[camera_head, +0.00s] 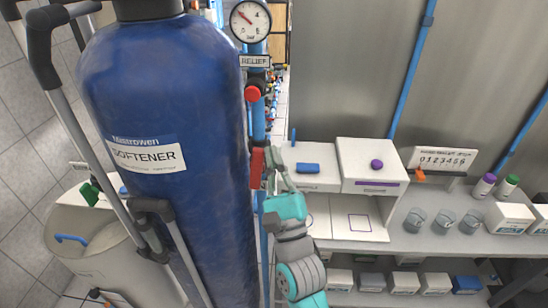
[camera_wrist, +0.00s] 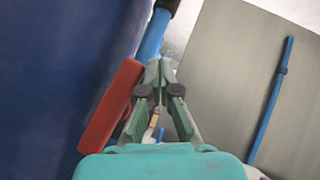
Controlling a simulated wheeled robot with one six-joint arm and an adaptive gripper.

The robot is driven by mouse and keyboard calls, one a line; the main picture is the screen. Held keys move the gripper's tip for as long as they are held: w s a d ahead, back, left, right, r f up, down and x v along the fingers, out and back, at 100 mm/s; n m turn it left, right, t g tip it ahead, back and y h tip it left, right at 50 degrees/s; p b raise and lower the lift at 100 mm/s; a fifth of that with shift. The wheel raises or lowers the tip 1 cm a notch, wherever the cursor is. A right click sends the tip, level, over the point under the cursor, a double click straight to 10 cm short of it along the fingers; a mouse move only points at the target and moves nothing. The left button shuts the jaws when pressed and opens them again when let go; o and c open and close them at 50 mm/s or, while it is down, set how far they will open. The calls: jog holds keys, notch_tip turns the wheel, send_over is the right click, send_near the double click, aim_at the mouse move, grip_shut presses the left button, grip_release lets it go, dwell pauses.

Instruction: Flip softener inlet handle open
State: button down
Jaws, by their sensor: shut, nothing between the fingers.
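The blue softener tank (camera_head: 165,95) stands at the left with a white SOFTENER label (camera_head: 146,155). A blue pipe (camera_head: 259,118) runs down its right side. A red lever handle (camera_head: 257,168) sits on this pipe; no label naming it as the inlet is readable. In the wrist view the red handle (camera_wrist: 110,108) slants along the left of my gripper. My gripper (camera_head: 276,158) is just right of the handle, its fingers shut and empty. In the wrist view the fingertips (camera_wrist: 160,68) point up beside the pipe. I cannot tell whether a finger touches the handle.
A red relief knob (camera_head: 253,93) and a gauge (camera_head: 250,20) sit above on the pipe. White boxes (camera_head: 372,165) and beakers (camera_head: 443,220) stand on the shelf at right. A white tank (camera_head: 95,250) with a green handle (camera_head: 89,193) is at lower left.

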jog(key=v, duration=1.2)
dwell(0.5)
